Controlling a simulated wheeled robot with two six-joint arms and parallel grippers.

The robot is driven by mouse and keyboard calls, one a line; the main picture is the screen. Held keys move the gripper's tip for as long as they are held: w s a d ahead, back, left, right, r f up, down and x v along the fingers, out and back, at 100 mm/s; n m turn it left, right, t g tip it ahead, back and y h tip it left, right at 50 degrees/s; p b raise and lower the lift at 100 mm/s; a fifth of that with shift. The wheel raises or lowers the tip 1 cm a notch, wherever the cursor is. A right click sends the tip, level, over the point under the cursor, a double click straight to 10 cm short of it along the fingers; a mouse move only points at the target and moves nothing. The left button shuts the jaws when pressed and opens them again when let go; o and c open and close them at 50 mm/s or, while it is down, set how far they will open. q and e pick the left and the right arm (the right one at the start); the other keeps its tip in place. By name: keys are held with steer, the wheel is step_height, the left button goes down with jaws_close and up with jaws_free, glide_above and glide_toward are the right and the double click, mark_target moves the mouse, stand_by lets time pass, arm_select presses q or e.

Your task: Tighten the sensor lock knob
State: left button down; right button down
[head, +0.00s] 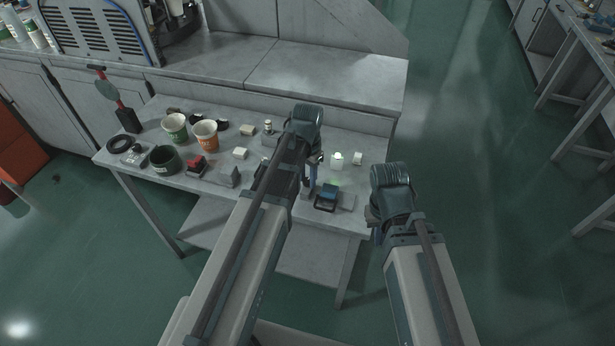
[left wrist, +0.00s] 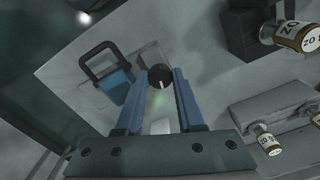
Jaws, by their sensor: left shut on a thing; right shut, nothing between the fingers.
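The knob (left wrist: 160,77) is a round black cap with a white mark line. In the left wrist view it sits between the blue fingertips of my left gripper (left wrist: 161,73), which is shut on it. In the head view my left gripper (head: 312,174) is over the right part of the small table, and its arm and wrist hide the knob. The sensor body cannot be made out clearly. My right gripper (head: 374,216) is shut and empty at the table's right edge, mostly hidden by its own wrist.
A blue block with a dark handle (head: 327,199) stands close to the left fingers. A white container (head: 337,161) is behind. A green-marked cup (head: 175,128), orange cup (head: 205,136), dark pot (head: 165,160) and black ring (head: 119,145) crowd the table's left. Open floor lies right.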

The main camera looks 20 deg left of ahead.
mark_target(308, 180)
arm_select(q)
steer(key=shift+m, duration=0.6)
steer(key=c, duration=0.5)
jaws_free()
step_height(308, 180, up, 14)
steer(key=p, duration=1.3)
steer(key=shift+f+p, duration=0.1)
steer(key=shift+p, duration=0.3)
